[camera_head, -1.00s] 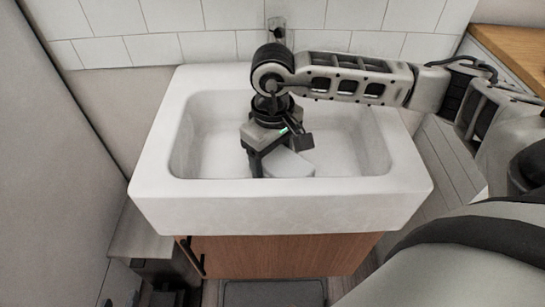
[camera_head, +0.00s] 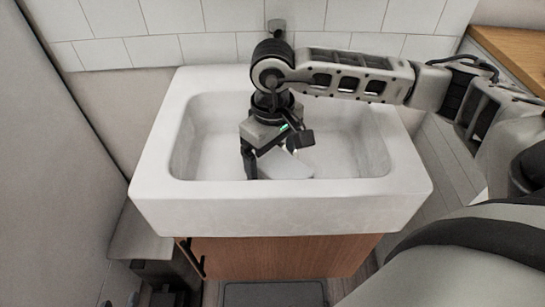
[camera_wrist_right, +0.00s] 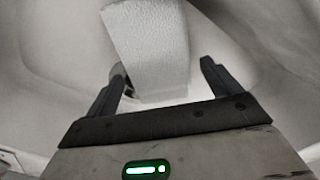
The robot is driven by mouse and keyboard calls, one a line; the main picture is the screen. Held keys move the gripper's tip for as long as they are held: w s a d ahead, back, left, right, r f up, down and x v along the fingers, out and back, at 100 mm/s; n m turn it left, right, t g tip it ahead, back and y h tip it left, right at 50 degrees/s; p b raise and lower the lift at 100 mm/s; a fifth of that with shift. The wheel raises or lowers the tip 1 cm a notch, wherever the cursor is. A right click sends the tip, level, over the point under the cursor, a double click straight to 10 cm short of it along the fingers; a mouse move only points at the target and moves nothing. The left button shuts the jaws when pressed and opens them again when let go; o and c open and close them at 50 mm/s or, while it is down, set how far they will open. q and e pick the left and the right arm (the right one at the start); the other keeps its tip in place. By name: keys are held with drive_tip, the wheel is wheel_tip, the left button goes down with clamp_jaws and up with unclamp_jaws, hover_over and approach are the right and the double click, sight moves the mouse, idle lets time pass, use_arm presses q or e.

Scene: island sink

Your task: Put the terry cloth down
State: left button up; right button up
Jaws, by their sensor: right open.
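The terry cloth (camera_head: 285,166) is a small white piece inside the white sink basin (camera_head: 378,150). In the right wrist view the cloth (camera_wrist_right: 152,48) shows its fine texture, its near end reaching between the fingers. My right gripper (camera_head: 270,160) points down into the basin, over the cloth. In the wrist view the gripper (camera_wrist_right: 163,70) is open, with gaps between the cloth and at least the right finger. The gripper hides part of the cloth in the head view. A dark part at the lower left (camera_head: 165,290) looks like my left gripper; its fingers cannot be made out.
The faucet (camera_head: 277,26) is on the tiled wall behind the sink, partly hidden by my right arm. The sink stands on a wooden cabinet (camera_head: 285,257). A wooden counter (camera_head: 515,48) is at the right. The basin's left side is clear.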

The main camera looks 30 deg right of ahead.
sight(273, 160)
wheel_tip(273, 160, up, 10)
drive_tip(key=shift+r+p, duration=0.25)
drive_tip(key=shift+p, duration=0.05)
idle(0.4)
